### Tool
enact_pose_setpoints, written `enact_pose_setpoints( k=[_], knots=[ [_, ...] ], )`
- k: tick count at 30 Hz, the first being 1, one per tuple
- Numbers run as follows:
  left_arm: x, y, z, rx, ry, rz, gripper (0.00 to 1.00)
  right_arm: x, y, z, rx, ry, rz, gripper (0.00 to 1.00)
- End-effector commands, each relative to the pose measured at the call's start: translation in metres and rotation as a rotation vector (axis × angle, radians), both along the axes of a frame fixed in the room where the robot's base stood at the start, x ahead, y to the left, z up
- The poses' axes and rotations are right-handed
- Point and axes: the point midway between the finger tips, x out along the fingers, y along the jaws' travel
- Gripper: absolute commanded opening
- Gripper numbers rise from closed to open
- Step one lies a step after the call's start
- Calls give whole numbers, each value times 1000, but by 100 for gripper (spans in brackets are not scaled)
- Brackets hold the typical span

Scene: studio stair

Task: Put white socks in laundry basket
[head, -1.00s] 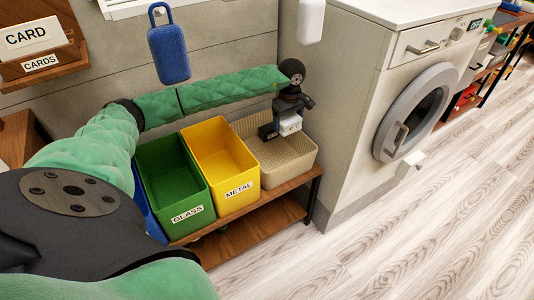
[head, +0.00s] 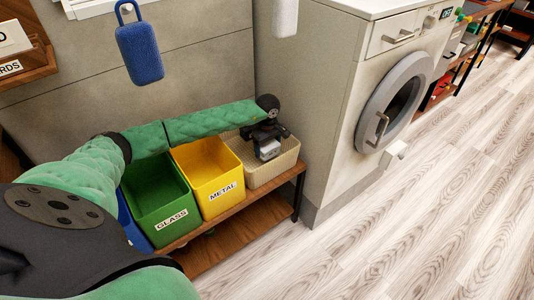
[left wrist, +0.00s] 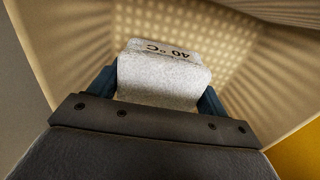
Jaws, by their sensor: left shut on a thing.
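The white socks (left wrist: 160,82), a pale folded bundle marked "40 °C", sit between the two dark fingers of my left gripper (head: 266,146). The gripper is shut on them. The socks also show as a small white patch in the head view (head: 270,152). The laundry basket (head: 272,176) is the beige perforated bin at the right end of the low shelf. My left gripper points down into its opening. In the left wrist view the basket's dotted walls (left wrist: 72,45) surround the socks. Whether the socks touch the basket's floor is unclear. My right gripper is not in view.
A yellow METAL bin (head: 222,192) stands directly left of the basket, then a green GLASS bin (head: 172,222) and a blue bin (head: 133,228). A washing machine (head: 345,110) stands to the right. A blue speaker (head: 139,52) hangs above. The floor at right is clear.

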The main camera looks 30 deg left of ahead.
Motion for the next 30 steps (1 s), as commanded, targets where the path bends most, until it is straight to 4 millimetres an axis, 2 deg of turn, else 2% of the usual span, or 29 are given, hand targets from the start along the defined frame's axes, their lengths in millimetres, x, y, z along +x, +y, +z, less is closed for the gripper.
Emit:
enact_pose_setpoints(
  k=[8, 20, 21, 23, 30],
  knots=[
    [-1, -1, -32, -1, 1, 0, 53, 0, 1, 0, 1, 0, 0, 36],
    [0, 0, -37, 0, 0, -1, 53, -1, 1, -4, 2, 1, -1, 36],
    [0, 0, -36, 0, 0, -1, 85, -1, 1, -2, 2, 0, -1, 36],
    [0, 0, -36, 0, 0, -1, 97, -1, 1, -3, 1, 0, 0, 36],
    [0, 0, -36, 0, 0, -1, 99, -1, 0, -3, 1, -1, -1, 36]
  ],
)
